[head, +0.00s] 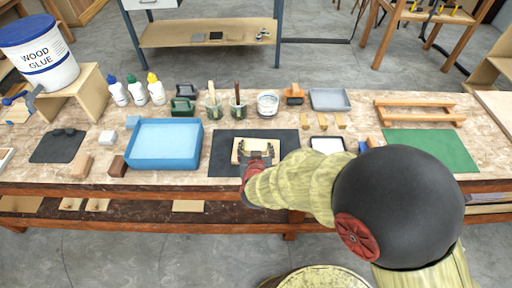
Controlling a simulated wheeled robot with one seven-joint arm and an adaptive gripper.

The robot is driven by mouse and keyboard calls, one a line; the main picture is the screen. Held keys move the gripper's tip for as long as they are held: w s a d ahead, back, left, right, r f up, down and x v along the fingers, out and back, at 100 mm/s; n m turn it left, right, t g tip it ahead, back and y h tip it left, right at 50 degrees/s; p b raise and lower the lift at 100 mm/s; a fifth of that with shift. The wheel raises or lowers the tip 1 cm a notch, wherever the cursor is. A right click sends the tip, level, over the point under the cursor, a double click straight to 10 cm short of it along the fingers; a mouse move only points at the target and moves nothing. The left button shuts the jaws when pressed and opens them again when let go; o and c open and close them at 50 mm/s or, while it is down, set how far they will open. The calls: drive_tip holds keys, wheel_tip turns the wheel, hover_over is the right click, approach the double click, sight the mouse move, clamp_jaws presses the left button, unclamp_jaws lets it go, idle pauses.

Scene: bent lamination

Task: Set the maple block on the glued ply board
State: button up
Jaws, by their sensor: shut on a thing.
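The glued ply board (239,158) is a pale, light-wood piece lying on a dark mat (222,165) at the middle of the bench. My gripper (258,156) is over the board, reaching in from the right. It is shut on a small pale block, which I take to be the maple block; the fingers hide most of it. I cannot tell whether the block touches the board or is held just above it.
A blue tray (163,163) stands left of the mat, with a tan block (82,165) and a brown block (118,167) farther left. Jars with brushes (238,106) stand behind. A white tray (328,146) and a green mat (430,150) lie to the right.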

drive_tip(key=o, duration=1.2)
drive_tip(key=shift+o, duration=1)
drive_tip(key=o, duration=0.3)
drive_tip(key=shift+r, duration=0.15)
drive_tip(key=shift+r+p, duration=2.9)
drive_tip(key=shift+p, duration=0.05)
